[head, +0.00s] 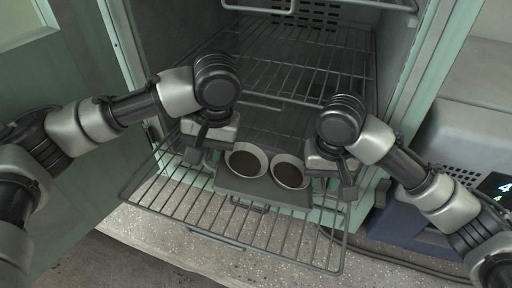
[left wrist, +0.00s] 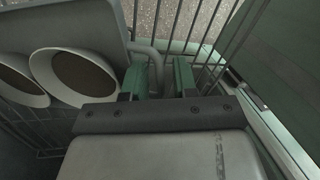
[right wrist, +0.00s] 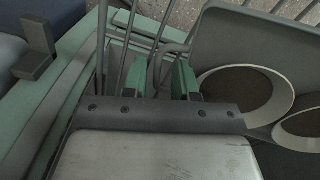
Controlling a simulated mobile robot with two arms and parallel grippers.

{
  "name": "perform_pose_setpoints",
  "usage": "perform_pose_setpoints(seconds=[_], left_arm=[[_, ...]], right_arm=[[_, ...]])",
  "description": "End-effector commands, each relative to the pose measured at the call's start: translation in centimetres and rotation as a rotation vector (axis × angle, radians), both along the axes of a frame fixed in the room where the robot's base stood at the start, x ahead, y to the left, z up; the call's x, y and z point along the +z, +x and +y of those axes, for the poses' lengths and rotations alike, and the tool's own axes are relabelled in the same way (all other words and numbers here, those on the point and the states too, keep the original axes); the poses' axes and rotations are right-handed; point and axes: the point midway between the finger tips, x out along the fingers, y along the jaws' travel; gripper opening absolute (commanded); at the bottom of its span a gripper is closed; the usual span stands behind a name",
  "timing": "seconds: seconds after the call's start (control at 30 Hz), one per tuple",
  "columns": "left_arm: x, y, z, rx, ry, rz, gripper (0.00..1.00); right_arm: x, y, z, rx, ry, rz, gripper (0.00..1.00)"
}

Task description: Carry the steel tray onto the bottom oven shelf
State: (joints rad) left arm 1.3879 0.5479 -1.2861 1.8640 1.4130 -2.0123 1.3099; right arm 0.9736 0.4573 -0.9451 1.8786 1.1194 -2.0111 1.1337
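The grey steel tray (head: 262,194) carries two white round bowls with dark brown contents, a left bowl (head: 246,161) and a right bowl (head: 290,171). It is over the pulled-out lower wire shelf (head: 271,234); I cannot tell whether it touches the wires. My left gripper (head: 193,155) is at the tray's left end. In the left wrist view its fingers (left wrist: 160,78) stand apart around the tray handle (left wrist: 147,52). My right gripper (head: 348,184) is at the right end.
The green oven (head: 417,70) is open, with another wire shelf (head: 290,65) higher inside. The open door (head: 75,130) stands to the left. A grey box with a display (head: 490,187) is close to my right arm. The speckled bench edge (head: 160,235) lies in front.

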Motion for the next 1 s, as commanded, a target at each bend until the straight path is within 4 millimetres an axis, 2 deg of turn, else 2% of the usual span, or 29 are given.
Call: perform_pose_setpoints(seconds=[0.03,0.1,0.3,0.67,0.93,1.0], left_arm=[[1.3,0.1,-0.5,-0.004,-0.006,-0.006,0.34],[2.5,0.1,-0.7,-0.003,-0.005,-0.007,0.34],[4.9,0.1,-1.3,-0.002,-0.005,-0.003,0.34],[5.5,0.1,-1.3,0.000,-0.002,0.000,0.34],[5.5,0.1,-1.3,0.001,-0.002,0.000,0.34],[5.5,0.1,-1.3,0.001,-0.002,0.000,0.34]], right_arm=[[0.1,0.0,0.2,0.004,0.007,-0.003,0.34],[0.1,0.0,0.3,0.004,0.008,-0.003,0.34],[0.1,0.0,0.3,0.004,0.008,-0.003,0.34],[0.1,0.0,0.2,0.002,0.005,-0.002,0.34],[0.0,0.0,0.1,0.002,0.004,-0.001,0.74],[0.0,0.0,0.1,0.002,0.004,-0.001,0.75]])
